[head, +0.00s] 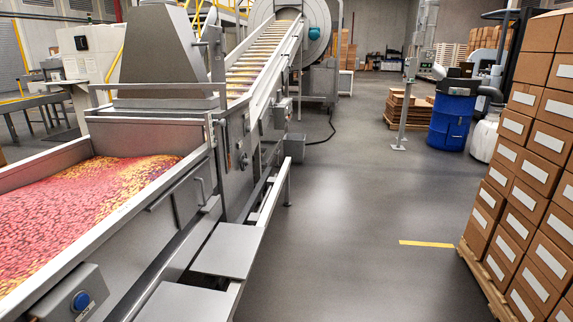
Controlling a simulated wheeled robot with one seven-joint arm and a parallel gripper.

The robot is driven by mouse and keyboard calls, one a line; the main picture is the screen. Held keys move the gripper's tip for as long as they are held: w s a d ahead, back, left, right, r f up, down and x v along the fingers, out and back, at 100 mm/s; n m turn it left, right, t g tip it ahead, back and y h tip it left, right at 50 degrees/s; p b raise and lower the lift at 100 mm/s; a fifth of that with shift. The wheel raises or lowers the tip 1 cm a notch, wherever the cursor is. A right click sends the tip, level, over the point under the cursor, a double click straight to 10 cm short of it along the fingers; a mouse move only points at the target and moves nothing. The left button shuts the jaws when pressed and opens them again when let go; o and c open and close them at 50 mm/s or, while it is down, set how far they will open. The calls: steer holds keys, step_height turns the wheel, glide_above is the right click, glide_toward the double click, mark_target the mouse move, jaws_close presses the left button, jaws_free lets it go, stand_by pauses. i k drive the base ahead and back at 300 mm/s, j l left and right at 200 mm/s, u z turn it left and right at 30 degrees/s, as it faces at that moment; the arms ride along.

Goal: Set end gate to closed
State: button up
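A long metal trough (158,196) filled with red and yellow candy (85,210) runs along the left. At its far end, upright metal plates stand below a grey hopper (163,60), where the inclined conveyor (262,55) begins. I cannot tell which part is the end gate, or whether it is open or closed. A small handle (201,191) shows on the trough's side wall. A grey box with a blue button (81,301) is mounted on the near side. My gripper is not in view.
Two flat grey steps (229,250) stick out low beside the trough. Stacked cartons on a pallet (535,165) stand at the right, and a blue drum (452,122) stands farther back. The grey floor (345,220) between is clear, with a yellow stripe.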

mark_target(120, 137)
steer(key=i, duration=1.9)
steer(key=i+l+u, duration=0.1)
steer(key=i, duration=1.75)
steer(key=i+l+u, duration=0.1)
steer(key=i+u, duration=0.35)
steer(key=k, duration=0.1)
